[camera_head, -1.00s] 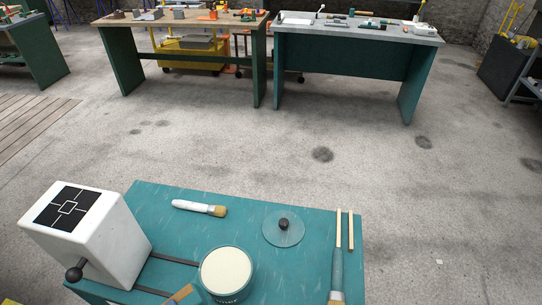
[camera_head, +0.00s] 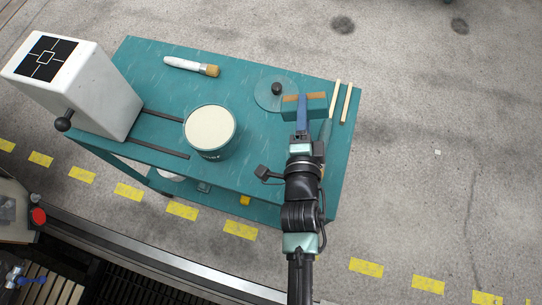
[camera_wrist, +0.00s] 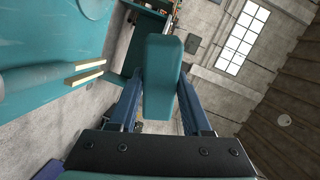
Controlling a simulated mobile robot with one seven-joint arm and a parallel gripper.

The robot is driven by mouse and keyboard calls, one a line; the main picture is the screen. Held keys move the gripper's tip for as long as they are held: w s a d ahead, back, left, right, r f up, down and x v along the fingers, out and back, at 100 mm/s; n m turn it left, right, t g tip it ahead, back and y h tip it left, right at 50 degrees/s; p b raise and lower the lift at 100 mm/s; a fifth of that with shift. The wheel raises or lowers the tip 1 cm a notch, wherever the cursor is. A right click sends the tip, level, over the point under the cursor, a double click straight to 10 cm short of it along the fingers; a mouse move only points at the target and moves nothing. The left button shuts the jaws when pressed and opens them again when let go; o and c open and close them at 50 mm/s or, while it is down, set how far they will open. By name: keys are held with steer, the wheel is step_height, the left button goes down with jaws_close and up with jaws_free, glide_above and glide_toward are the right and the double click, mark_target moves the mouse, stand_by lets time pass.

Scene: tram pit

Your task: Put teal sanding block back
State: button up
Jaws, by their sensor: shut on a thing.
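The teal sanding block (camera_head: 318,105), with brown patches on its top, is held between the blue fingers of my gripper (camera_head: 303,112). It appears over the right part of the teal cart top (camera_head: 250,150), beside the clear disc; whether it touches the top cannot be told. In the wrist view the block (camera_wrist: 162,75) stands out between the two fingers (camera_wrist: 160,110), which are shut on it. My gripper and arm hide part of the cart's right side.
On the cart are an open can of cream paint (camera_head: 210,128), a white-handled brush (camera_head: 185,65), a clear disc with dark knob (camera_head: 276,89), two pale sticks (camera_head: 346,103) and a white box (camera_head: 75,85). A teal handle (camera_head: 326,130) is partly hidden. Mid-back is bare.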

mark_target(322, 99)
steer(key=shift+g, duration=0.7)
steer(key=shift+w+d+r+b, duration=0.3)
steer(key=shift+w+d, duration=0.4)
steer(key=shift+d, duration=0.3)
steer(key=shift+w+d+r+b, duration=0.25)
steer(key=shift+w+d, duration=0.45)
steer(key=shift+d, duration=0.25)
steer(key=w+d+r+n+g+y+b, duration=0.2)
steer(key=w+d+r+g+y+b, duration=0.15)
steer(key=d+g+b, duration=0.45)
steer(key=s+a+f+n+g, duration=0.1)
steer(key=a+f+n, duration=0.1)
steer(key=s+a+f+n+g+b, duration=0.1)
steer(key=s+a+f+n+g, duration=0.3)
steer(key=a+f, duration=0.1)
steer(key=shift+s+n+b, duration=0.1)
steer(key=shift+n+b, duration=0.2)
steer(key=shift+b, duration=0.1)
steer(key=s+a+f+n+g+h+b, duration=0.1)
steer(key=s+a+n, duration=0.1)
steer(key=a, duration=0.4)
steer(key=s+a+f+n+g+b, duration=0.1)
steer(key=s+a+f+n, duration=0.1)
steer(key=s+a, duration=0.2)
steer(key=a, duration=0.2)
steer(key=shift+s+a+f+h, duration=0.2)
steer(key=shift+s+a+h, duration=0.1)
steer(key=shift+h, duration=0.05)
steer(key=shift+f, duration=0.15)
